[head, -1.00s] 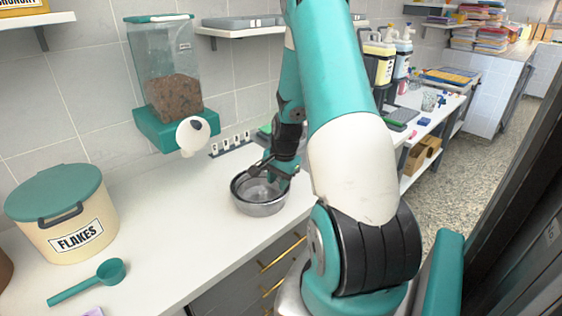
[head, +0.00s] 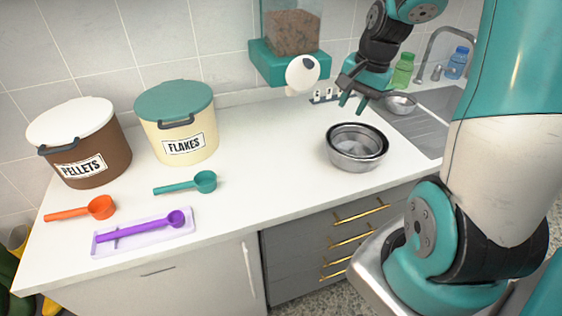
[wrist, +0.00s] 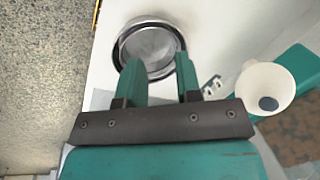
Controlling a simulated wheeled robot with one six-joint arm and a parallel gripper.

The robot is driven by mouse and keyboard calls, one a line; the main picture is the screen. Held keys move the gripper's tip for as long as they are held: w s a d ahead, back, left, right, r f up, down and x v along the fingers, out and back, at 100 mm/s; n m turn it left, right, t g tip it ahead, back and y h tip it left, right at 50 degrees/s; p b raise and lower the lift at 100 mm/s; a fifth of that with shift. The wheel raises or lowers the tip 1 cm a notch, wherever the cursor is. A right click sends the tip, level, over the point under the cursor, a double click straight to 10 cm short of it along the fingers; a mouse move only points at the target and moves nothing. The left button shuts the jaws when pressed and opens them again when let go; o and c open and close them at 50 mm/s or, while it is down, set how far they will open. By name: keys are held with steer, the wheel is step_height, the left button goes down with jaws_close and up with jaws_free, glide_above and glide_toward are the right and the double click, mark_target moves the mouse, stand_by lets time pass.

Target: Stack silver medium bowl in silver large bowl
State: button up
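The silver medium bowl (head: 357,141) sits nested inside the silver large bowl (head: 352,163) on the white counter, with its dark rim showing just inside the larger one. The nested bowls also show in the wrist view, where the inner bowl (wrist: 151,48) lies beyond my fingertips. My gripper (head: 352,100) is open and empty, raised above the counter, apart from the bowls. In the wrist view its two teal fingers (wrist: 159,68) stand apart with nothing between them.
A smaller silver bowl (head: 401,103) stands near the sink at the right. Flakes (head: 180,115) and pellets (head: 85,145) tubs and several scoops are at the left. The counter around the bowls is clear.

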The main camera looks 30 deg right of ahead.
steer(key=s+a+r+n+y, duration=0.15)
steer(key=a+n, duration=0.25)
steer(key=a, duration=0.4)
steer(key=s+a+r+n, duration=0.1)
steer(key=a+r+n, duration=0.3)
steer(key=a, duration=0.5)
steer(key=s+a+r+n+g+y, duration=0.1)
steer(key=s+a+n+g, duration=0.1)
steer(key=s+a+n, duration=1)
steer(key=shift+s+a+r+y, duration=0.25)
steer(key=shift+a+y, duration=0.1)
steer(key=shift+a, duration=0.55)
